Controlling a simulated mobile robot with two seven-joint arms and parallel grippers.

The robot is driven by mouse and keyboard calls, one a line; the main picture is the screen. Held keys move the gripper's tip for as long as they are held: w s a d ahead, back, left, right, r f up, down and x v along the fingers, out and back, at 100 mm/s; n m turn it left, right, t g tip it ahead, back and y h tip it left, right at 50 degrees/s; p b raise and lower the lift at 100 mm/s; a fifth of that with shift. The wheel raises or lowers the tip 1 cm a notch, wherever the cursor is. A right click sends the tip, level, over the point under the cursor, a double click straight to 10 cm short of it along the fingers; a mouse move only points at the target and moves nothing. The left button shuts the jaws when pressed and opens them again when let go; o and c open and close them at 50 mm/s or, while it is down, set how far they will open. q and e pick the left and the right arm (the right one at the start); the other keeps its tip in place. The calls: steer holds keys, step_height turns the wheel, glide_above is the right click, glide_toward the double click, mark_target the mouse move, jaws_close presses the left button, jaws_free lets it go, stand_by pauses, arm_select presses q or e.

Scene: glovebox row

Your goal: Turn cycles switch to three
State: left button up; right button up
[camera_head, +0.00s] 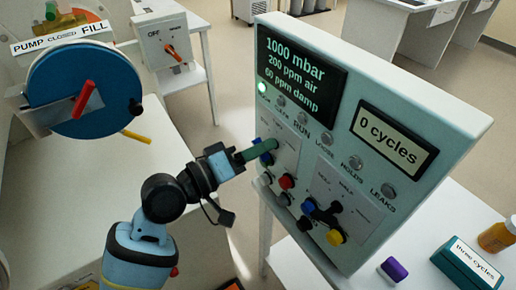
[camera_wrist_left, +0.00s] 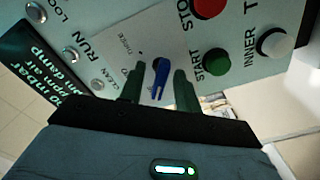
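In the head view my left gripper (camera_head: 259,150) reaches the panel's left plate and largely hides the switch. The cycles display (camera_head: 394,138) reads "0 cycles". My right gripper is in neither view.
Close to the switch are a red STOP button (camera_wrist_left: 208,6), a green START button (camera_wrist_left: 216,77) and a white button (camera_wrist_left: 275,42). A black lever (camera_head: 322,212) is on the right plate. A teal box (camera_head: 467,264) labelled "three cycles" and a purple block (camera_head: 393,270) lie at lower right.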

arm_select(q)
steer(key=shift+c, duration=0.2)
jaws_close()
steer(key=shift+m, duration=0.4)
steer(key=m, duration=0.3)
steer(key=shift+s+m, duration=0.1)
steer(key=shift+m, duration=1.5)
